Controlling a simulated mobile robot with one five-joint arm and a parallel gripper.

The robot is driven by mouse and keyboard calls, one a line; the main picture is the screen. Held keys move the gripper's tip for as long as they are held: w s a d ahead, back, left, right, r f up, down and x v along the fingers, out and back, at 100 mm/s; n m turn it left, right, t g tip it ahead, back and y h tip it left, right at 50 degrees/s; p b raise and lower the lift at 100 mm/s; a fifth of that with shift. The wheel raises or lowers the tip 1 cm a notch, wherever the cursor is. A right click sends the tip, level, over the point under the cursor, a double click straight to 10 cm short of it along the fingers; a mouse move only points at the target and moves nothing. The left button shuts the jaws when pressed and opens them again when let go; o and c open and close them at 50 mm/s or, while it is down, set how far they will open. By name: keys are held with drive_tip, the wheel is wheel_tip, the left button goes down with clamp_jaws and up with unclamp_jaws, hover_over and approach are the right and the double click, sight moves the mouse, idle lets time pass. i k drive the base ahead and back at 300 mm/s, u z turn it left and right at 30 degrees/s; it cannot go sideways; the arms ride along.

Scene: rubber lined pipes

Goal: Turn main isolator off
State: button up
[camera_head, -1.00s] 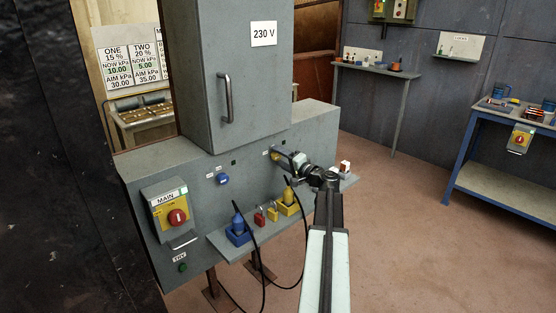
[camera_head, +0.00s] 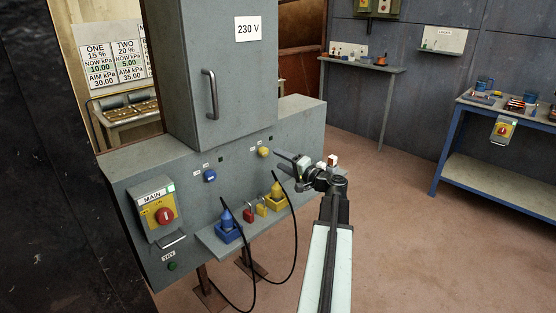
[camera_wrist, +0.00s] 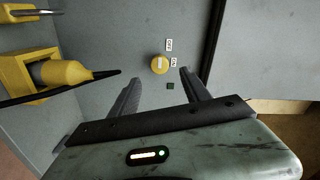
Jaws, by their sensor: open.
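The main isolator (camera_head: 165,215) is a red rotary knob on a yellow plate on a grey box labelled MAIN, at the left of the cabinet front in the head view. A small green light shows at the box's upper right. My gripper (camera_head: 290,164) is to the right of it, in front of the panel's right part. In the wrist view my gripper (camera_wrist: 158,88) is open and empty, with a yellow knob (camera_wrist: 159,64) on the panel ahead, between and beyond the fingertips. That yellow knob also shows in the head view (camera_head: 264,152). The isolator is not in the wrist view.
A shelf (camera_head: 222,248) below the panel holds a blue plug (camera_head: 228,222), a red padlock (camera_head: 249,215) and a yellow plug (camera_head: 277,192), with black cables hanging down. A blue knob (camera_head: 210,175) sits mid-panel. A workbench (camera_head: 510,190) stands right; open floor lies between.

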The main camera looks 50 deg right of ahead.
sight(164, 215)
drive_tip(key=z, duration=0.05)
drive_tip(key=k, duration=1)
drive_tip(key=u, duration=0.05)
